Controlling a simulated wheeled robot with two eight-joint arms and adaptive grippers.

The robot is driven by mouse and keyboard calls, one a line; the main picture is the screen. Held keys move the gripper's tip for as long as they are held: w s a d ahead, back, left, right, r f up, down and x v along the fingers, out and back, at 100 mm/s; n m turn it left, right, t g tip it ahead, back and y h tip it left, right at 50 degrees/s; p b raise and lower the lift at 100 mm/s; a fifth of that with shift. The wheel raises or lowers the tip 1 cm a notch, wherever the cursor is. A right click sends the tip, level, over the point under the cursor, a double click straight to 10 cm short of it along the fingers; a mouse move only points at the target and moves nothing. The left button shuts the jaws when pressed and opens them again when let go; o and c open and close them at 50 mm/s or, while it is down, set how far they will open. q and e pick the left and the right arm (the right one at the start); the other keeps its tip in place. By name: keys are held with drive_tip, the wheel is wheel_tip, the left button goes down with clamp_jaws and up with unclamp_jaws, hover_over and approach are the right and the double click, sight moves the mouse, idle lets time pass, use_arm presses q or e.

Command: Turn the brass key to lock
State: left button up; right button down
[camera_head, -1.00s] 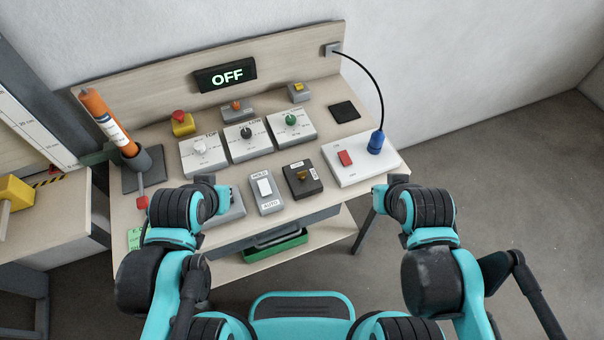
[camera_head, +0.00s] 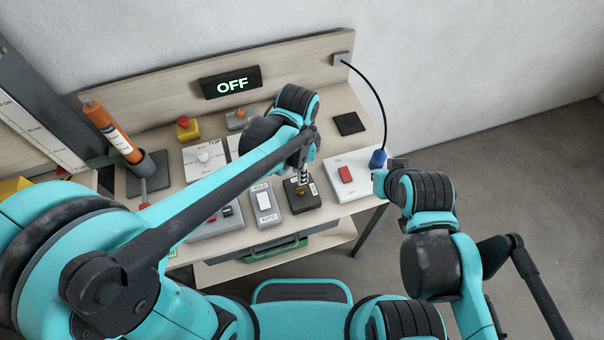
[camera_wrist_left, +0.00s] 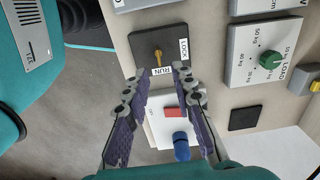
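The brass key (camera_head: 301,190) sits on a dark key-switch box (camera_head: 308,202) on the table. In the left wrist view the key (camera_wrist_left: 158,57) stands up from the dark box (camera_wrist_left: 147,41), with its long side towards the RUN label (camera_wrist_left: 161,71). The LOCK label (camera_wrist_left: 184,49) is on the adjacent side. My left gripper (camera_head: 303,176) is above the box, close to the key. In the left wrist view its fingers (camera_wrist_left: 160,76) are apart, with nothing between them, and the key is just beyond the tips. My right gripper (camera_head: 388,178) is off the table's right side; its fingers are unclear.
A white HOLD/AUTO rocker (camera_head: 264,201) is left of the key box. A white plate with a red switch (camera_head: 346,174) and blue plug (camera_head: 377,158) is to its right. A green-knob dial box (camera_wrist_left: 269,60) is behind it. The display (camera_head: 231,84) reads OFF.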

sight(301, 188)
use_arm(q)
drive_tip(key=shift+w+d+f, duration=0.1)
drive_tip(key=shift+d+f, duration=0.15)
drive_tip(key=shift+d, duration=0.05)
wheel_tip(301, 188, down, 8)
drive_tip(key=b, duration=0.2)
drive_tip(key=shift+r+b, duration=0.2)
drive_tip(key=shift+b, duration=0.1)
clamp_jaws()
